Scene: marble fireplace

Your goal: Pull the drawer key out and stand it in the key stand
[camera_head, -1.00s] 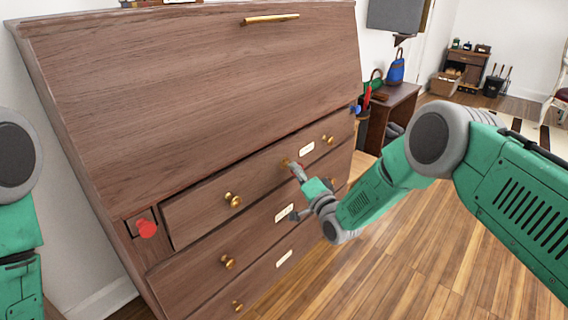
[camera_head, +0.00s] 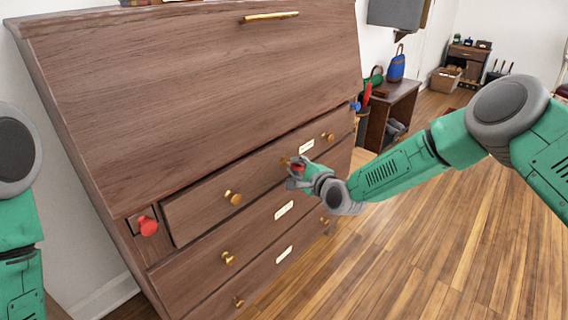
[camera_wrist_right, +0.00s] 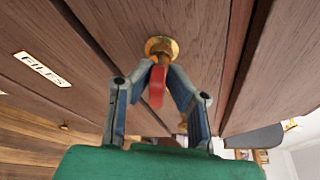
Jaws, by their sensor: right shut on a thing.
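The drawer key (camera_wrist_right: 157,85) has a flat red head and sits in a round brass lock (camera_wrist_right: 161,47) on the front of the dresser's top drawer (camera_head: 262,177). My right gripper (camera_wrist_right: 160,80) is shut on the red head, one finger on each side, with the key still at the lock. In the head view my right gripper (camera_head: 297,172) is at the drawer front and hides most of the key. The left arm shows at the left edge, its gripper outside the picture. I cannot make out a key stand.
Brass knobs (camera_head: 233,198) and white labels stand on the drawer fronts. A red knob (camera_head: 147,226) is at the dresser's left and a blue one (camera_head: 355,106) at its right. A side table (camera_head: 390,112) with bags stands beyond. The floor (camera_head: 430,215) at right is clear.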

